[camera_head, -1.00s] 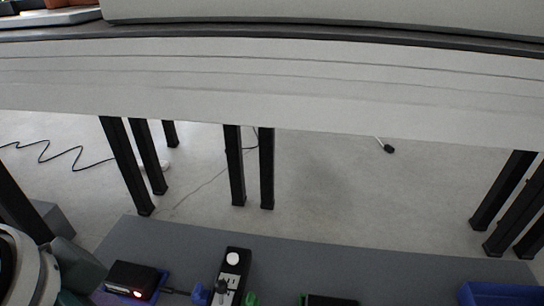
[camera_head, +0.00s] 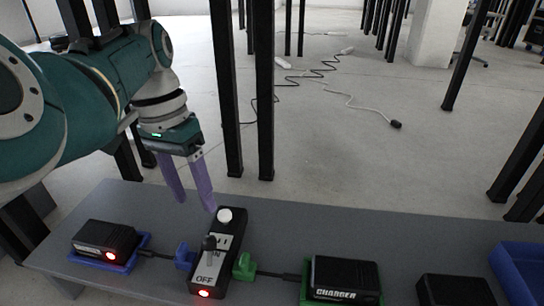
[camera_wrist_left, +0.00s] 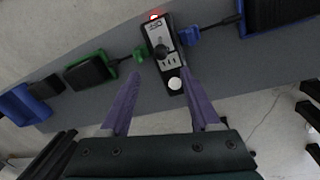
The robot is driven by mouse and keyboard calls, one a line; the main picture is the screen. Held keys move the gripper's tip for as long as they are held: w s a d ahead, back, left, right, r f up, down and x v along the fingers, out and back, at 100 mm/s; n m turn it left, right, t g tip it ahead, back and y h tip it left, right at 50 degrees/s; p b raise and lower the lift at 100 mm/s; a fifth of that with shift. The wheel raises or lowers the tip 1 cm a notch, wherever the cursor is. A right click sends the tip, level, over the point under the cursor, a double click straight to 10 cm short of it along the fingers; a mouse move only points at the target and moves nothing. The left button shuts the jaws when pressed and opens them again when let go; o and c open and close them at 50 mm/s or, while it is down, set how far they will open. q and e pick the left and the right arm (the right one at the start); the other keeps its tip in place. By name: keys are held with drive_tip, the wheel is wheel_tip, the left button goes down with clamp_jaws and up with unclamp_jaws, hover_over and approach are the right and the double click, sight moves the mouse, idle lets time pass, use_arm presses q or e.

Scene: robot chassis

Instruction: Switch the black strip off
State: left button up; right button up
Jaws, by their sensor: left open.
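The black strip (camera_head: 231,230) lies on the grey table. It has a white round button at its far end, a dark lever on a white label plate in its middle, and a lit red lamp beside the word OFF at its near end. My left gripper (camera_head: 196,204) is open and empty, its purple fingers pointing down just beyond and left of the strip's far end. In the left wrist view the strip (camera_wrist_left: 162,62) lies ahead of the open fingers (camera_wrist_left: 164,82). My right gripper is not in view.
A black box with a red light (camera_head: 104,238) sits in a blue holder at left, cabled to a blue plug (camera_head: 185,257). A green plug (camera_head: 244,266) leads to the black charger (camera_head: 345,277). A blue bin (camera_head: 520,268) stands at right.

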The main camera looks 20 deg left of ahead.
sight(208, 238)
use_arm(q)
drive_tip(key=f+b, duration=0.5)
drive_tip(key=f, duration=0.1)
drive_tip(key=d+f+b, duration=0.1)
drive_tip(key=f+b, duration=0.2)
drive_tip(key=f, duration=0.1)
drive_tip(key=shift+s+d+b, duration=0.1)
drive_tip(key=shift+b, duration=0.25)
drive_tip(key=shift+r, duration=0.1)
clamp_jaws()
